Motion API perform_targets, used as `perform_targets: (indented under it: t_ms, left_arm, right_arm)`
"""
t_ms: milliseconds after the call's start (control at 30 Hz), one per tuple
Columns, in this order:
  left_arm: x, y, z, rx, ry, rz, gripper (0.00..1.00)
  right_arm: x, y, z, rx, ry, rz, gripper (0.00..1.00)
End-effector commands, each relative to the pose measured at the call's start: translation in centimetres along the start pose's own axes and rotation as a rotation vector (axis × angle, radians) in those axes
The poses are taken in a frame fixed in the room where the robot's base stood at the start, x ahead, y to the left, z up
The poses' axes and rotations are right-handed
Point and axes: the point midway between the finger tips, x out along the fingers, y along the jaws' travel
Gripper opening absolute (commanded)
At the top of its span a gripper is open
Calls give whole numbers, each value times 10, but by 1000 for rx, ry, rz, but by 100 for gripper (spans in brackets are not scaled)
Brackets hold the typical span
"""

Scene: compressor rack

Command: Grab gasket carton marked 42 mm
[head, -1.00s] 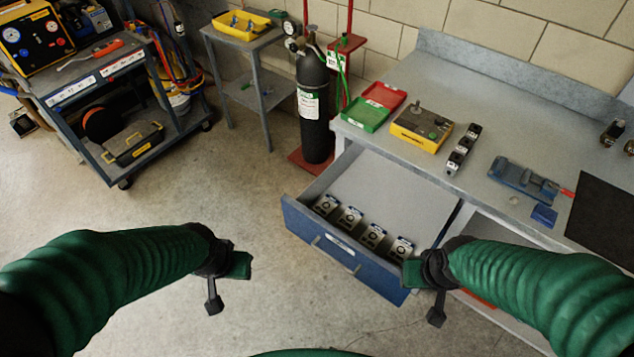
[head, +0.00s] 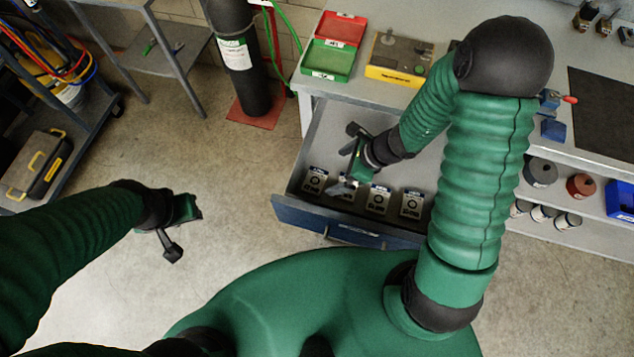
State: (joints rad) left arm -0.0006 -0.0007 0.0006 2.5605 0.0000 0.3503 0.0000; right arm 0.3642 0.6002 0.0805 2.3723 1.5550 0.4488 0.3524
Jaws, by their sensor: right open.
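Several small grey-white gasket cartons stand in a row in the open drawer (head: 295,213): a left one (head: 316,181), a second one (head: 347,190), a third one (head: 378,202) and a right one (head: 412,205). Their size markings are too small to read, so I cannot tell which is 42 mm. My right gripper (head: 347,160) is open and empty over the left part of the drawer. Its lower finger overlaps the second carton in the picture; I cannot tell if they touch. My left gripper (head: 180,232) is over the floor left of the drawer, its jaw opening unclear.
The bench (head: 465,105) above the drawer holds a red and green tray (head: 328,62) and a yellow-based box (head: 398,60). A black gas cylinder (head: 240,70) stands left of it. A shelf with rolls and a blue bin (head: 620,200) is at right. Floor left of the drawer is clear.

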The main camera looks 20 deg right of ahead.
Motion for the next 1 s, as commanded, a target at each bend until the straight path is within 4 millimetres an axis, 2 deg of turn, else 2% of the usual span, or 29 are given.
perform_targets:
  t_ms: [33, 133, 200, 367, 600, 867, 1000]
  left_arm:
    - [12, 0, 3, -1, 0, 0, 36]
    - [22, 0, 5, -2, -1, 0, 36]
    - [25, 0, 6, -2, 0, 0, 36]
    - [29, 0, 7, -1, 0, 0, 36]
    - [40, 0, 9, -1, 0, 0, 36]
    - [40, 0, 9, -1, 0, 0, 36]
    - [40, 0, 9, -1, 0, 0, 36]
  right_arm:
    - [21, 1, -3, -3, 1, 4, 100]
    - [45, 0, -4, -3, 0, 5, 100]
    - [56, -1, -4, -3, -2, 4, 100]
    - [70, -2, -5, -4, -5, 3, 100]
    - [112, -1, -2, -5, -2, 4, 100]
    - [117, -1, 0, -5, -2, 1, 100]
    - [116, -1, -1, -4, -3, 1, 84]
